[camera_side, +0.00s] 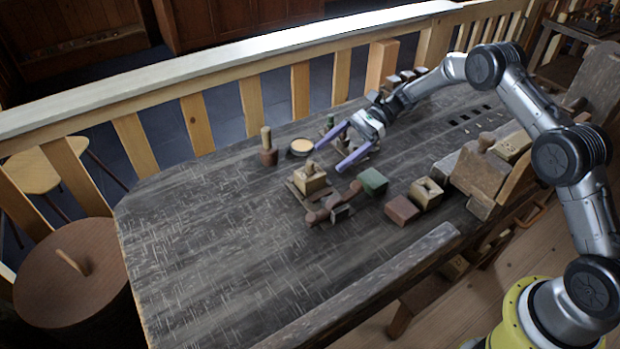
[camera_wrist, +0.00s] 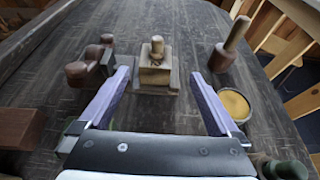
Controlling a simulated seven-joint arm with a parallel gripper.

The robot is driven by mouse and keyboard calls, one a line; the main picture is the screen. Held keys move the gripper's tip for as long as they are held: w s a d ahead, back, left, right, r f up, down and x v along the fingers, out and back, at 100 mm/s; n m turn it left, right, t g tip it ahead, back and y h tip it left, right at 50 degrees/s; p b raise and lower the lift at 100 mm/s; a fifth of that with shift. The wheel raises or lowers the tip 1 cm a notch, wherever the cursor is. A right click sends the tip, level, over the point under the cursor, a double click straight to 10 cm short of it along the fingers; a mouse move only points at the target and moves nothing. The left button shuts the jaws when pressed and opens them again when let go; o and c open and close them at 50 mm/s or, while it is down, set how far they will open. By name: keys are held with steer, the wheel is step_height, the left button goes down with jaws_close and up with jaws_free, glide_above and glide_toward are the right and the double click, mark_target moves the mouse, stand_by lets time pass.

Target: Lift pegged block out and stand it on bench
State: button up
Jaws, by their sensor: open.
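The pegged block (camera_side: 309,180) is a pale wooden cube with a turned peg on top. It sits upright on a flat dark wooden base on the bench (camera_side: 210,245). In the wrist view the pegged block (camera_wrist: 155,70) stands ahead of my gripper, centred between the two fingers. My gripper (camera_side: 345,148) is open, with two long purple fingers spread wide. In the wrist view my gripper (camera_wrist: 158,80) holds nothing. The fingertips are short of the block, and I see no contact. The lower part of the block's seat is partly hidden.
A mallet-like tool (camera_side: 267,148) and a round tin (camera_side: 302,147) stand behind the block. A dark turned wooden piece (camera_side: 335,205) lies in front of it. The bench's left side is clear.

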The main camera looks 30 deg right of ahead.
mark_target(317, 167)
steer(key=x, duration=1)
steer(key=shift+s+a, duration=0.2)
steer(key=shift+s, duration=0.2)
steer(key=shift+a+f, duration=0.1)
steer(key=shift+a, duration=0.35)
steer(key=shift+w, duration=0.1)
steer(key=shift+c, duration=0.3)
steer(key=c, duration=1.4)
